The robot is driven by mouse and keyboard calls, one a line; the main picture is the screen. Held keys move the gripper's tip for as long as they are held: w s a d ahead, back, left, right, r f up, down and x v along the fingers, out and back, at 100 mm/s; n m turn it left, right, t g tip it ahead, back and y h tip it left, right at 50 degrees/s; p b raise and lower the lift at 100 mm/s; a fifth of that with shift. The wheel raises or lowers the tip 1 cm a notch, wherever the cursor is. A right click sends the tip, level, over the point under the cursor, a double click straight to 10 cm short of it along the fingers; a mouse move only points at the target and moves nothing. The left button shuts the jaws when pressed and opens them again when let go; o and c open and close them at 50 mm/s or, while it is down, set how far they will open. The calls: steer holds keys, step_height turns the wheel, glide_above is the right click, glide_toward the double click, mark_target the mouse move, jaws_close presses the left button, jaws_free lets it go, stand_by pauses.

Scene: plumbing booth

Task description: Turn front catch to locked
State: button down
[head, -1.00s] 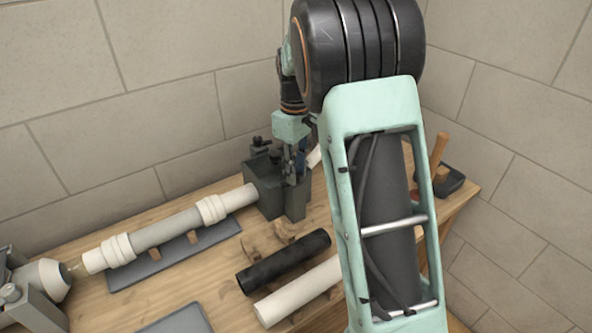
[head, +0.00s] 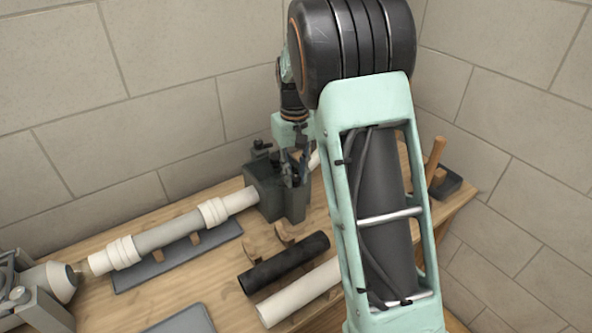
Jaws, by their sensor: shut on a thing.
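A dark grey-green clamp block (head: 266,194) stands on the bench near the back wall. A white and grey pipe (head: 170,232) runs into its left side. A black catch (head: 261,146) shows on top of the block at the back. My gripper (head: 298,172) points down at the front part of the block. It is shut on the front catch, which is mostly hidden by the fingers. I cannot make out the catch's angle.
A black tube (head: 285,264) and a white tube (head: 298,293) lie in front of the block. A grey cone-ended fixture (head: 40,287) stands at left.

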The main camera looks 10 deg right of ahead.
mark_target(295, 177)
steer(key=m+p, duration=0.2)
steer(key=m, duration=0.3)
steer(key=shift+r+m, duration=0.1)
steer(key=shift+m, duration=0.2)
steer(key=m+p, duration=0.1)
steer(key=m, duration=0.3)
steer(key=shift+w+m+p, duration=0.1)
steer(key=shift+m+p, duration=0.2)
steer(key=shift+m, duration=0.4)
steer(key=c, duration=1.7)
jaws_free()
step_height(295, 177, up, 12)
steer(key=shift+a+f, duration=0.1)
steer(key=shift+a, duration=0.05)
